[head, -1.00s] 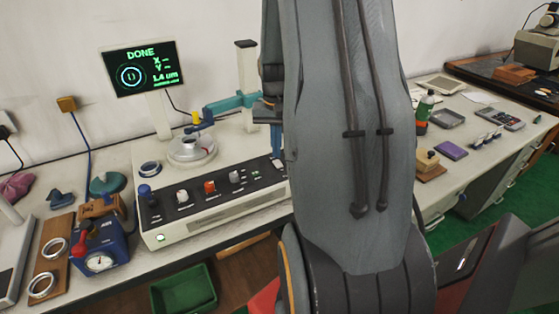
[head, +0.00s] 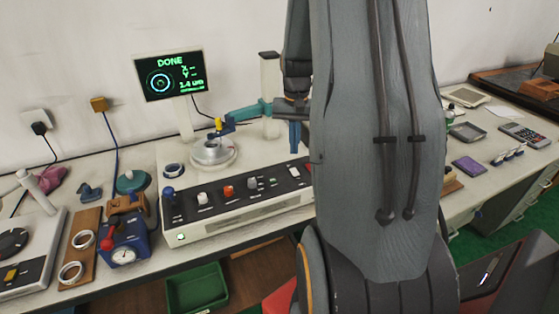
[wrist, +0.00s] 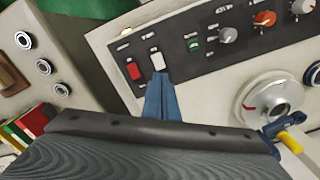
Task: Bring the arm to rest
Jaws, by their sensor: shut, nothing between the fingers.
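My gripper (head: 295,137) shows in the head view beside my large grey arm link, over the right end of the measuring machine's control panel (head: 257,192). Its blue fingers are together and empty. In the wrist view the shut fingers (wrist: 160,82) point at a white rocker switch (wrist: 157,60), beside a red switch (wrist: 133,71). I cannot tell the exact gap between fingertips and switch. In the head view the white switch (head: 294,171) is below the fingers. My arm hides part of the bench behind it.
The machine's round stage (head: 212,152) and teal probe arm (head: 246,112) are left of my gripper. A screen (head: 170,76) reads DONE and 1.4 um. Rings lie on a wooden board (head: 80,248); a blue dial gauge (head: 124,246) stands beside it. A green bin (head: 193,289) is below.

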